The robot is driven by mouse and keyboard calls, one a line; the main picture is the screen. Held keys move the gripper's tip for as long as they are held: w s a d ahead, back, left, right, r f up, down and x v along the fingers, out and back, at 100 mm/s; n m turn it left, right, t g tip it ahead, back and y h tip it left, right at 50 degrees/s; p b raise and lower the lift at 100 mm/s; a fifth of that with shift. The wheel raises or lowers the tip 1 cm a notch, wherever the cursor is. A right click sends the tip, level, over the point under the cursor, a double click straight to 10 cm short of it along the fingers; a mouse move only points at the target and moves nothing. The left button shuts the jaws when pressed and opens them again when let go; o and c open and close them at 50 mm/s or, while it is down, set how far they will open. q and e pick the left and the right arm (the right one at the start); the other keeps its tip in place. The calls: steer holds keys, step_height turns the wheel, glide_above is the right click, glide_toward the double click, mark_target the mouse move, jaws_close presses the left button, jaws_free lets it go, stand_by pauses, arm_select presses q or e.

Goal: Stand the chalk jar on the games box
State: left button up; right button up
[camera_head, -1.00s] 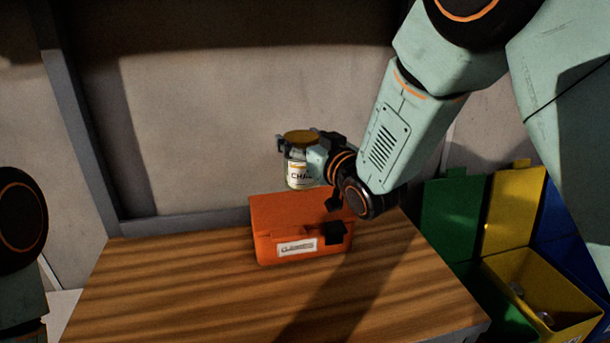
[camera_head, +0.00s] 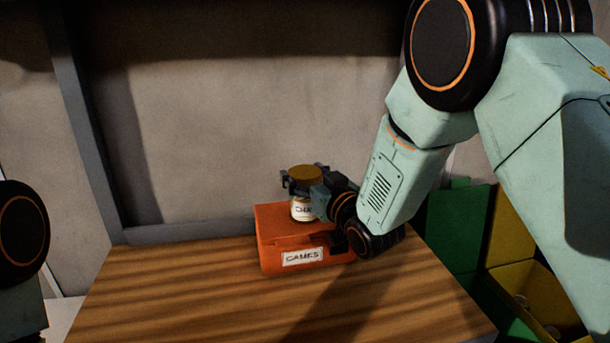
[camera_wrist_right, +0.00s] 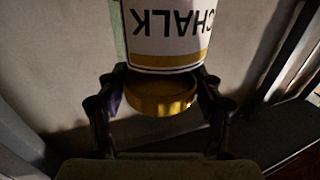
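The chalk jar (camera_head: 300,210) has a white label and a gold lid, and it is upright over the orange games box (camera_head: 276,259). My right gripper (camera_head: 302,186) is around the jar near its lid, with a finger on either side. The right wrist view shows the jar (camera_wrist_right: 168,40) upside down in the picture, with the two fingers at the lid end. The jar's base is low at the box top; whether it touches is hard to tell. The games box stands on the wooden table with its label facing me. My left gripper is out of view; only part of that arm shows.
The wooden table top (camera_head: 190,300) is clear to the left and in front of the box. A wall stands behind it. Green and yellow bins (camera_head: 545,285) are at the right, beyond the table edge.

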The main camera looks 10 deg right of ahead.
steer(key=o, duration=0.3)
steer(key=shift+d, duration=0.2)
steer(key=shift+o, duration=0.2)
steer(key=shift+a, duration=0.15)
steer(key=shift+r, duration=0.2)
steer(key=v, duration=1.2)
steer(key=shift+w, duration=0.1)
steer(key=x, duration=1.2)
steer(key=shift+f, duration=0.1)
steer(key=shift+r, duration=1)
